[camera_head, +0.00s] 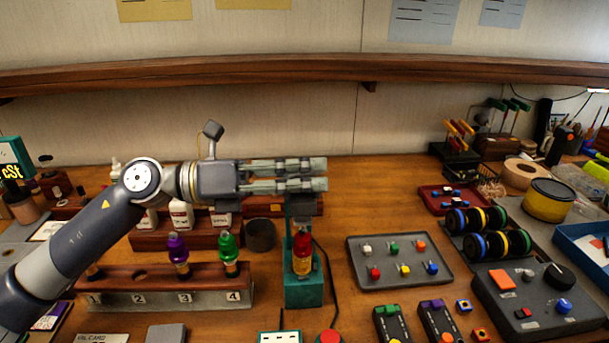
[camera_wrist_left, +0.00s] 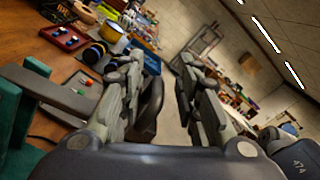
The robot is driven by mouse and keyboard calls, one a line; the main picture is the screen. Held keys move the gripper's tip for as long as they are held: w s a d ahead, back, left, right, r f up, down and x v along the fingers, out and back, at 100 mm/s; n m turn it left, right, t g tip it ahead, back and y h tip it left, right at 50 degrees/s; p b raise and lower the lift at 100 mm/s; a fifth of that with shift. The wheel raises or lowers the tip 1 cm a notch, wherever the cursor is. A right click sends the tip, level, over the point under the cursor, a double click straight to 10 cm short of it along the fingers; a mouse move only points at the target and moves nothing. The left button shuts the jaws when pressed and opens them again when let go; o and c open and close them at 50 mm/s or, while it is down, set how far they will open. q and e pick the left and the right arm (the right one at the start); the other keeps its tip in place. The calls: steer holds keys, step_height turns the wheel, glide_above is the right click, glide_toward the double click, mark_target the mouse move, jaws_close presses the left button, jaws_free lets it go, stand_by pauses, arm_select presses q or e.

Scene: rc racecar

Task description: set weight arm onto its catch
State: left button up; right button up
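A teal stand (camera_head: 304,291) stands at the middle of the bench with a red bottle (camera_head: 302,254) at its front. Its post rises behind my left gripper (camera_head: 327,175). In the left wrist view, a teal part (camera_wrist_left: 10,110) shows at the left edge, and a grey bar (camera_wrist_left: 45,95) runs from it toward the gripper; this looks like the weight arm. A dark rounded piece (camera_wrist_left: 151,108) shows beside one finger; I cannot tell if it is the weight. My left gripper is open, with its fingers pointing right, above the stand. The catch cannot be made out. My right gripper is out of view.
A numbered rack (camera_head: 160,297) with purple and green bottles stands left of the stand. A grey tray (camera_head: 400,277) of coloured pieces lies to its right. A control box (camera_head: 540,301) and dark wheels (camera_head: 488,232) are farther right. A wooden shelf (camera_head: 250,75) crosses behind.

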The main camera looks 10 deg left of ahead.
arm_select(q)
steer(key=shift+s+d+f, duration=0.1)
steer(key=shift+f, duration=0.35)
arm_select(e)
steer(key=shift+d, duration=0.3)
arm_select(q)
steer(key=shift+a+f, duration=0.1)
steer(key=shift+a, duration=0.5)
steer(key=v, duration=1.1)
steer(key=shift+r, duration=0.45)
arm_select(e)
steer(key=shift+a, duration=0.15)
arm_select(q)
steer(key=shift+s, duration=0.1)
steer(key=shift+r, duration=0.1)
